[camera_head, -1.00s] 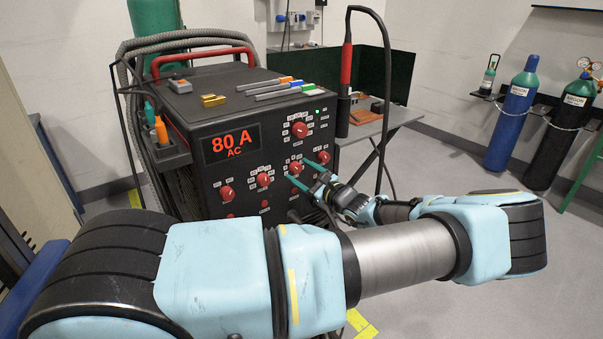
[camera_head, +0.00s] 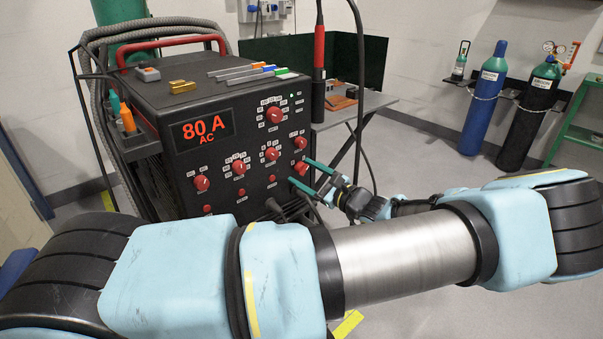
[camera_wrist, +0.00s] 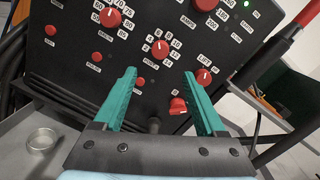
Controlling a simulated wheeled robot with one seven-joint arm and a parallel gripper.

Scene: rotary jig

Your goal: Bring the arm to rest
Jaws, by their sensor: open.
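My gripper (camera_head: 308,174) is in front of the lower right part of the black welding machine's panel (camera_head: 225,185). Its two green fingers are apart, with nothing held between them. In the wrist view my gripper (camera_wrist: 163,100) points at the panel. A red knob (camera_wrist: 178,106) shows between the fingers, nearer the right one. Another red knob (camera_wrist: 204,77) shows by the right fingertip. Whether the fingertips touch the panel I cannot tell. My arm stretches across the lower part of the head view.
The display (camera_head: 205,130) reads 80 A AC. A red-handled torch (camera_head: 319,60) and its cable hang right of the machine, before a small table (camera_head: 375,101). A round metal tin (camera_wrist: 42,140) sits at lower left in the wrist view. Gas cylinders (camera_head: 484,100) stand by the wall.

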